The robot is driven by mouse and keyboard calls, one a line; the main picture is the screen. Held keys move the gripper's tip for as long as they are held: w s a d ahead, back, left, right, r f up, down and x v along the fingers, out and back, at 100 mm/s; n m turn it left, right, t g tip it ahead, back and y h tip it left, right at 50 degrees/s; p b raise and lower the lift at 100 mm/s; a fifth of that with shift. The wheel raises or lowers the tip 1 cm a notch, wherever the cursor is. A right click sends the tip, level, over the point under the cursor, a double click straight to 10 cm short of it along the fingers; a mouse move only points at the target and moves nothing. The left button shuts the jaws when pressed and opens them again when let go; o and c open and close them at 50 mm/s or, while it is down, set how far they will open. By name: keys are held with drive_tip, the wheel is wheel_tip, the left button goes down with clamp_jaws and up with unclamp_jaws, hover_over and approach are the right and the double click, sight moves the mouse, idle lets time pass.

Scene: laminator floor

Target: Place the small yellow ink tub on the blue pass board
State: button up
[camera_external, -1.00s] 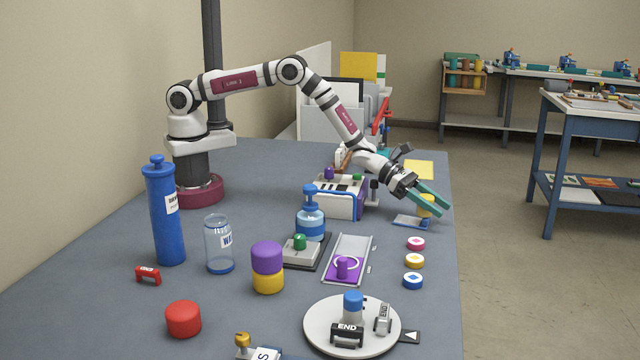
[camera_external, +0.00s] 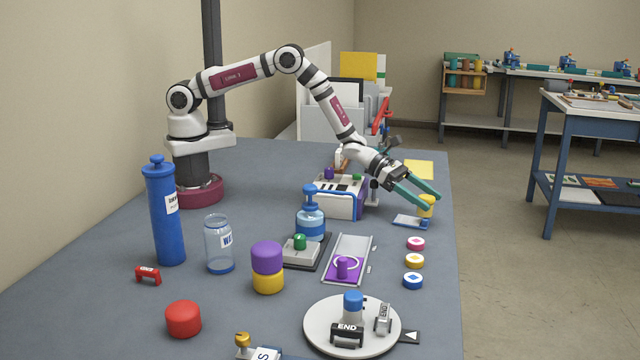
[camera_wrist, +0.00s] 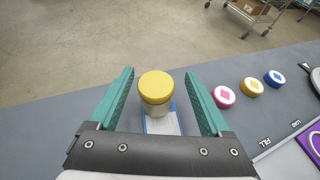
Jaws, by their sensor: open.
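A small yellow tub (camera_external: 427,207) stands upright near the table's right edge. In the wrist view the yellow tub (camera_wrist: 156,92) sits between my two green fingers, with a gap on each side. A flat board with blue edges and a white face (camera_external: 411,221) lies at its foot; in the wrist view the board (camera_wrist: 162,124) runs from under or beside the tub toward me. The tub seems to overlap it, but its base is hidden. My gripper (camera_external: 431,198) is open around or just above the tub; it also shows in the wrist view (camera_wrist: 160,73).
Pink, yellow and blue round pieces (camera_external: 414,262) line the right side. A yellow sheet (camera_external: 419,169) lies behind my gripper. A keyed machine (camera_external: 340,197) stands to the left, with a blue pump bottle (camera_external: 310,222) nearby. A purple-and-yellow stack (camera_external: 267,267) is farther forward.

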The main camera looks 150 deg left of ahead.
drive_tip(key=v, duration=0.9)
drive_tip(key=w+d+r+m+t+h, duration=0.1)
drive_tip(key=w+d+r+m+h, duration=0.25)
drive_tip(key=d, duration=0.25)
drive_tip(key=w+d+r+m+h, duration=0.2)
drive_tip(key=d+r+m, duration=0.15)
drive_tip(key=d, duration=0.25)
drive_tip(key=s+d+r+m+g+h, duration=0.2)
drive_tip(key=d+r+m+h, duration=0.15)
drive_tip(key=d+m, duration=0.55)
drive_tip(key=s+d+r+m+g+h, duration=0.15)
drive_tip(key=d+r+m+h, duration=0.35)
drive_tip(key=d, duration=0.9)
drive_tip(key=s+d+f+m+g+y, duration=0.1)
drive_tip(key=s+d+m+g, duration=0.4)
drive_tip(key=s+m, duration=0.3)
drive_tip(key=s+d+m+g+y, duration=0.2)
drive_tip(key=s+d+m+g, duration=0.25)
drive_tip(key=s+m, duration=0.35)
drive_tip(key=s+a+m+y, duration=0.7)
drive_tip(key=s+m, duration=0.2)
drive_tip(key=s, duration=0.3)
drive_tip(key=shift+a+f+g+y, duration=0.2)
drive_tip(key=shift+f+g+y, duration=0.1)
drive_tip(key=shift+y, duration=0.1)
